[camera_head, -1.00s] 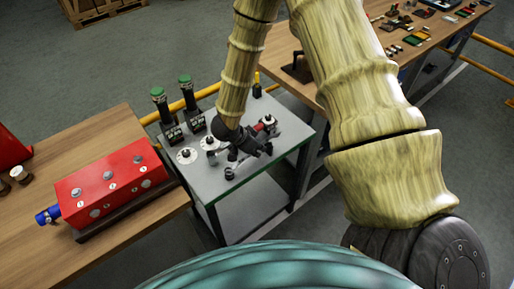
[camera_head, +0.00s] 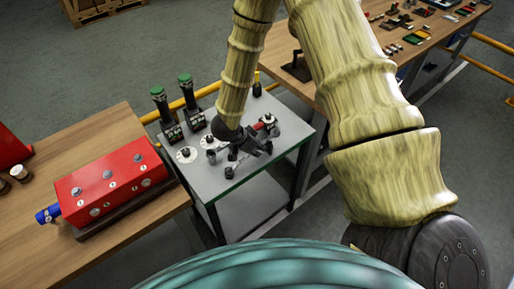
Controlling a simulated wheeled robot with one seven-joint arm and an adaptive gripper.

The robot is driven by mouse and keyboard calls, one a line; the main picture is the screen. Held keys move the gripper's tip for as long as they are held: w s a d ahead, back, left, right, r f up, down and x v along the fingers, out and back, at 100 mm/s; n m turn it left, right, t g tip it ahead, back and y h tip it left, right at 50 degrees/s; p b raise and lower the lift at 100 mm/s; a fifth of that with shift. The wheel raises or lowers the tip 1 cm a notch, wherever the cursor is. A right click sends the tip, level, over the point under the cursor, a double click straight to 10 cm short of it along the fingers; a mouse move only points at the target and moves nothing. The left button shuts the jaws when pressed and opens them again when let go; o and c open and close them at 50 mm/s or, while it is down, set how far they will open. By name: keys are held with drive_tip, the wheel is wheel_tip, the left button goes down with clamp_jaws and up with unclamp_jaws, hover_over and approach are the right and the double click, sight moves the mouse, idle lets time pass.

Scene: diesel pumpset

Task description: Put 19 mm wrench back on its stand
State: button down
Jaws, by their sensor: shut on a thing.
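My gripper (camera_head: 250,153) is over the middle of the small grey-topped table, pointing down and to the right. It is shut on a small dark grey piece, which I take to be the wrench; the fingers and arm hide most of it, and its size mark cannot be read. Metal pieces with round ends (camera_head: 231,172) show just below the gripper, close to the tabletop. A small red piece with a grey round top (camera_head: 268,121) is just right of the gripper. I cannot tell which of these belong to the wrench's stand.
The grey table (camera_head: 240,197) also holds two green-topped black devices (camera_head: 187,98) and a white disc (camera_head: 186,155). A red block (camera_head: 113,187) sits on the left wooden bench (camera_head: 135,247). Another bench (camera_head: 300,82) with tools is behind right.

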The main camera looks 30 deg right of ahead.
drive_tip(key=shift+f+b, duration=0.3)
drive_tip(key=shift+f, duration=0.4)
drive_tip(key=c, duration=1.4)
unclamp_jaws()
drive_tip(key=v, duration=1.2)
drive_tip(key=shift+d, duration=0.1)
